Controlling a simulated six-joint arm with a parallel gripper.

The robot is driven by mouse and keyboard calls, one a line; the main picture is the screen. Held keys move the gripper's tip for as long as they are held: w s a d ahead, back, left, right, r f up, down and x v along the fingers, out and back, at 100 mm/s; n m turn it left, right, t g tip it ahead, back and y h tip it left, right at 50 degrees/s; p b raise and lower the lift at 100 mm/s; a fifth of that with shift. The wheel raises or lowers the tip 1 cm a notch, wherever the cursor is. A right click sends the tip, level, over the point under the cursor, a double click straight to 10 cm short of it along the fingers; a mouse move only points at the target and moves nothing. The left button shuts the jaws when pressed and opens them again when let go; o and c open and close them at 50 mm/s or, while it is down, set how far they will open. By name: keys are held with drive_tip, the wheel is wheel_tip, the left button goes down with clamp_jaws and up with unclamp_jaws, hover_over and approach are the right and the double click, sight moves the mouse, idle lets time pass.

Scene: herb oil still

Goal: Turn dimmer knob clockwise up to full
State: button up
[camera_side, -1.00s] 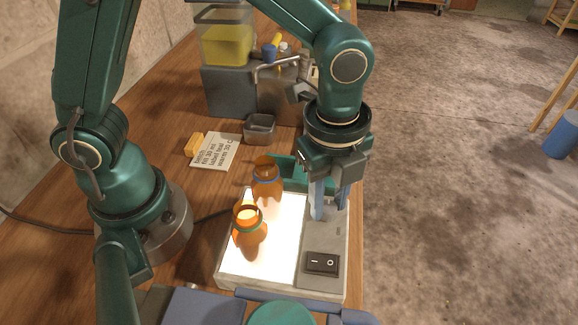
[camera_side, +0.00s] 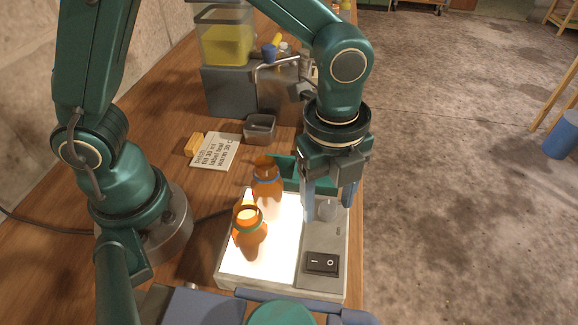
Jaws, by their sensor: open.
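The dimmer knob (camera_side: 327,210) is a small, pale, round knob on the grey control strip of the light box (camera_side: 318,281). My gripper (camera_side: 327,207) points down over it with its two bluish fingers apart, one to the left of the knob and one to the right. I cannot tell whether either finger touches the knob. A black rocker switch (camera_side: 322,263) sits on the same strip, nearer the camera. The light box panel glows bright white. The knob's pointer mark is too small to read.
A green tray (camera_side: 290,170) lies behind the box.

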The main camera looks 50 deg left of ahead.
sight(326, 207)
drive_tip(key=shift+s+r, duration=0.1)
drive_tip(key=shift+r, duration=2.5)
